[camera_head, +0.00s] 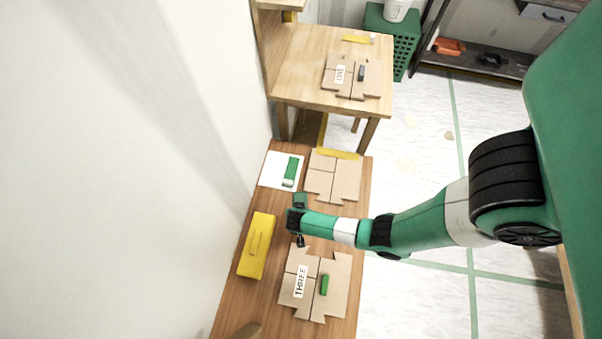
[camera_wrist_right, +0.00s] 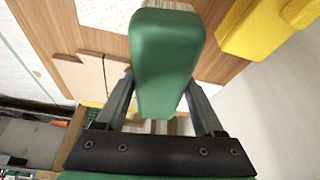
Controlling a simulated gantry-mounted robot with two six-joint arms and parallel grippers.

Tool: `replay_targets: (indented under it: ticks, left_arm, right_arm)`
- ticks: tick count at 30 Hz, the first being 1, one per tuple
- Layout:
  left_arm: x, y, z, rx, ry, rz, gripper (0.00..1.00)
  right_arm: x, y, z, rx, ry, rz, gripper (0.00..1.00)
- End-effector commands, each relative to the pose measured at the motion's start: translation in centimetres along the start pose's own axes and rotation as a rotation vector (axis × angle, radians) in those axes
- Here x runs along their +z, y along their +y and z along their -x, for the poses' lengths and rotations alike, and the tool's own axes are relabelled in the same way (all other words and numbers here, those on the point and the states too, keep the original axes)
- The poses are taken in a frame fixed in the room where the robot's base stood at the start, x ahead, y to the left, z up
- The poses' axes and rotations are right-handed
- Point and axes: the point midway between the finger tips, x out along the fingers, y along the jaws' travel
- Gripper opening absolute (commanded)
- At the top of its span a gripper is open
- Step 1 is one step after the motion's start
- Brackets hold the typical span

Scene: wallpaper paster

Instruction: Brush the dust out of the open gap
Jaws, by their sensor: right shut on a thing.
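My right gripper (camera_wrist_right: 160,100) is shut on a green brush (camera_wrist_right: 165,60), its pale bristles (camera_wrist_right: 168,5) at the far end. In the head view the dark end of my right arm, with its gripper (camera_head: 299,203), is over the wooden table. A green piece with a pale end (camera_head: 290,170) shows at a white sheet (camera_head: 272,165) beyond it; I cannot tell if this is the held brush. Cardboard panels lie on the table: a plain one (camera_head: 345,180) and one marked THREE (camera_head: 300,305) with a green strip (camera_head: 324,285). Dust is too small to tell. My left gripper is not in view.
A yellow box (camera_head: 253,258) with a handle lies along the wall side and shows in the wrist view (camera_wrist_right: 250,30). A farther table (camera_head: 305,65) carries a panel marked ONE (camera_head: 340,90). Open floor (camera_head: 420,300) is to the right.

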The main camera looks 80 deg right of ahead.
Motion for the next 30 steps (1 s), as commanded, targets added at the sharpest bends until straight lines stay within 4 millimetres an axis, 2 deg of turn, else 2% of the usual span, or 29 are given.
replay_targets:
  ticks: [5, 12, 19, 30]
  left_arm:
    - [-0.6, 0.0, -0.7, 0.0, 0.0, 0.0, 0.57]
    - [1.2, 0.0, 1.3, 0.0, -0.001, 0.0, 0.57]
    - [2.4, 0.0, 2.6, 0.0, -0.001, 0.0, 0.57]
    - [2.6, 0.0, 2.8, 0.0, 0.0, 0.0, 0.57]
  right_arm:
    - [-0.1, 0.0, 0.4, 0.001, 0.0, 0.001, 0.12]
    - [1.4, 0.0, -3.1, 0.0, 0.0, 0.001, 0.12]
    - [2.3, 0.0, -5.5, 0.0, 0.0, 0.0, 0.12]
    - [2.5, 0.0, -6.0, -0.001, 0.001, 0.0, 0.12]
